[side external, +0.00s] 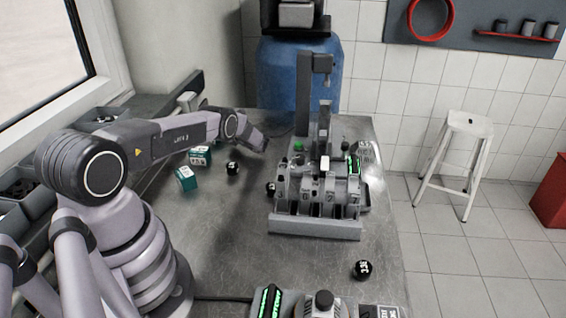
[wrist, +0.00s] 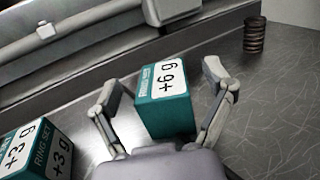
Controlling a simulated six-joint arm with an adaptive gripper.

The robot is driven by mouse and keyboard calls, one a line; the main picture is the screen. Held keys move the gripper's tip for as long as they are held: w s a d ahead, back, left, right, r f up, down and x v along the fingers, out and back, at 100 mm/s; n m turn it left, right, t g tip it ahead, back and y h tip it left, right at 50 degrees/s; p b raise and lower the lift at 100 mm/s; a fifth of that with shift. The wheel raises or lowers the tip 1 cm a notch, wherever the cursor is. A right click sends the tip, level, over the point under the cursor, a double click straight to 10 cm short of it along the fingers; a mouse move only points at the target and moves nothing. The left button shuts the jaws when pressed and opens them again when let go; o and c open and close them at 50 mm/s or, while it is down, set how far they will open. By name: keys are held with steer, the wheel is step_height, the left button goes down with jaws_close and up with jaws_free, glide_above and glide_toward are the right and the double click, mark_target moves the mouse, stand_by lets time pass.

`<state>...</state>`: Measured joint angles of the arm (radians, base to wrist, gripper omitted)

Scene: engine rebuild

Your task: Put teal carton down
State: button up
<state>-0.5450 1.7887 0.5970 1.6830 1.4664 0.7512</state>
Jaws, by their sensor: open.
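A teal carton (wrist: 165,108) with a white "+6 g" label stands on the metal bench between the fingers of my gripper (wrist: 163,82) in the wrist view. The fingers are spread, with a visible gap on each side of the carton. A second teal carton (wrist: 32,150), labelled "+3 g", is at the lower left, partly cut off by the frame. In the side view, one teal carton (side external: 200,156) is just below my forearm and another teal carton (side external: 187,179) is nearer the camera. My fingers are hard to make out there.
A grey engine block fixture (side external: 315,225) stands right of the cartons. A stack of brown discs (wrist: 255,36) is at the upper right. Bare bench lies between.

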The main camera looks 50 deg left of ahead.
steer(key=v, duration=0.4)
steer(key=shift+w+d, duration=0.1)
steer(key=shift+d, duration=0.05)
steer(key=shift+w+d+r, duration=0.15)
steer(key=shift+d, duration=0.1)
steer(key=w+d+r+n+t+h, duration=0.1)
steer(key=w+d+r+n+h, duration=0.15)
steer(key=r, duration=0.65)
steer(key=w+d+r+n+h, duration=0.2)
steer(key=d+r, duration=0.2)
steer(key=r, duration=0.5)
steer(key=s+d+r+n+t+h, duration=0.3)
steer(key=d+r, duration=0.6)
steer(key=r, duration=0.3)
steer(key=s+d+r+n+t+h, duration=0.25)
steer(key=s+d+r, duration=0.25)
steer(key=s+d, duration=0.5)
steer(key=s+d+r+n+t+h, duration=0.2)
steer(key=s+d+r+t+h, duration=0.15)
steer(key=s+d+r, duration=0.45)
steer(key=s+d+f+n+t+h, duration=0.1)
steer(key=s+d+f+t+h, duration=0.1)
steer(key=s+d+f, duration=0.3)
steer(key=s+d+h, duration=0.1)
steer(key=s+d, duration=0.3)
steer(key=s, duration=0.1)
steer(key=shift+s+n, duration=0.3)
steer(key=shift+s, duration=0.05)
